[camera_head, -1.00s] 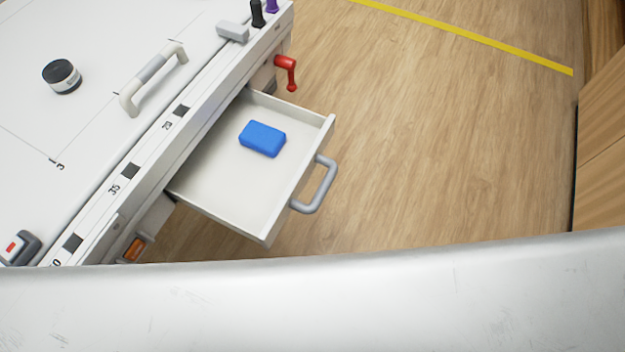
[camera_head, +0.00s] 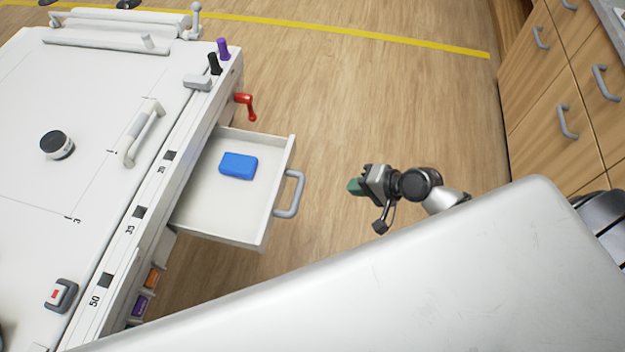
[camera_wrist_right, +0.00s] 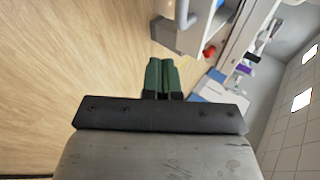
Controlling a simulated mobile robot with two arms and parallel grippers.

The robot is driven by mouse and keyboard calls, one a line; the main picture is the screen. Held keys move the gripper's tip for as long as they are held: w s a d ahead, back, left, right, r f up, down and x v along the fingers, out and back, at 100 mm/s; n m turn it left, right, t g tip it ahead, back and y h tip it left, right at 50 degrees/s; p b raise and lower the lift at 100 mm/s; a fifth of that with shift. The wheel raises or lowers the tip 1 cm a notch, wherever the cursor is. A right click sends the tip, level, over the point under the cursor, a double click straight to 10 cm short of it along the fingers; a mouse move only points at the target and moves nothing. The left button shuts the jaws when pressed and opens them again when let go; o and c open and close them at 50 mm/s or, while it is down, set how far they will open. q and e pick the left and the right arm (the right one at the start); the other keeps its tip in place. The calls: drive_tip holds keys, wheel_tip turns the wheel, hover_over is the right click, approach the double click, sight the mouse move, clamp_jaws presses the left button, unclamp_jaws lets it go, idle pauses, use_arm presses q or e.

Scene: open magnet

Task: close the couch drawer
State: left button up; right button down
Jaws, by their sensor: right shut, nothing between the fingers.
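The couch drawer (camera_head: 215,208) is pulled out from the side of the white couch (camera_head: 95,130). A blue block (camera_head: 238,165) lies inside it. The drawer's grey handle (camera_head: 291,195) is on its front, facing right. My right gripper (camera_head: 354,186) is to the right of the handle, apart from it, with its green fingertips pointing left at the drawer. In the right wrist view the green fingers (camera_wrist_right: 161,76) are together and hold nothing. The grey handle (camera_wrist_right: 178,36) shows near the top of that view. My left gripper is not in view.
A red crank (camera_head: 246,104) sticks out of the couch side beyond the drawer. Wooden cabinets (camera_head: 560,90) stand at the right. The wood floor (camera_head: 380,110) between couch and cabinets is clear. A large white surface (camera_head: 400,285) fills the front of the head view.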

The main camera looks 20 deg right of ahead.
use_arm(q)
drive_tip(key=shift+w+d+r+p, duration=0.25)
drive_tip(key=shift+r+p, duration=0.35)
use_arm(e)
drive_tip(key=w+a+r+x, duration=0.1)
drive_tip(key=r+x, duration=0.1)
drive_tip(key=x, duration=1)
drive_tip(key=shift+w, duration=0.2)
drive_tip(key=shift+a, duration=0.1)
